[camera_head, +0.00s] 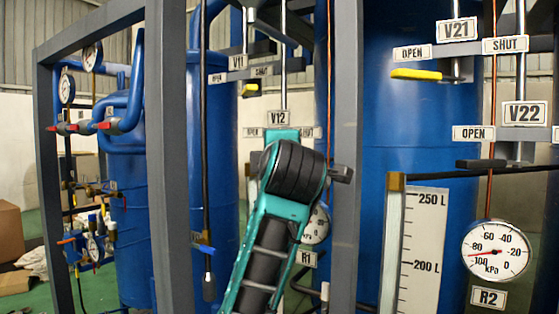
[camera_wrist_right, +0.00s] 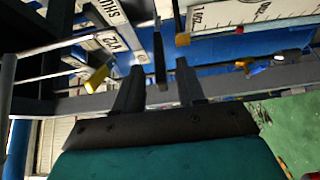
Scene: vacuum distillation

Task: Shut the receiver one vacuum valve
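V11 (camera_head: 237,62) and V12 (camera_head: 279,117) are labels on the left receiver's frame, with OPEN and SHUT plates below them. A yellow-tipped handle (camera_head: 249,90) is below V11. The handle at V12 is hidden behind my teal and black arm, which fills the middle of the head view. In the right wrist view my right gripper (camera_wrist_right: 158,85) has its two dark fingers apart. A thin dark bar (camera_wrist_right: 159,60) shows in line with the gap; contact cannot be told. A yellow handle end (camera_wrist_right: 97,79) lies left of the fingers, near a tilted V label (camera_wrist_right: 108,41). My left gripper is not seen.
Grey frame posts (camera_head: 346,120) stand close to my arm. To the right are V21 (camera_head: 457,29), with a yellow handle (camera_head: 415,73), V22 (camera_head: 524,114), a level scale (camera_head: 424,240) and the R2 gauge (camera_head: 497,250). The R1 gauge (camera_head: 317,226) is partly covered.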

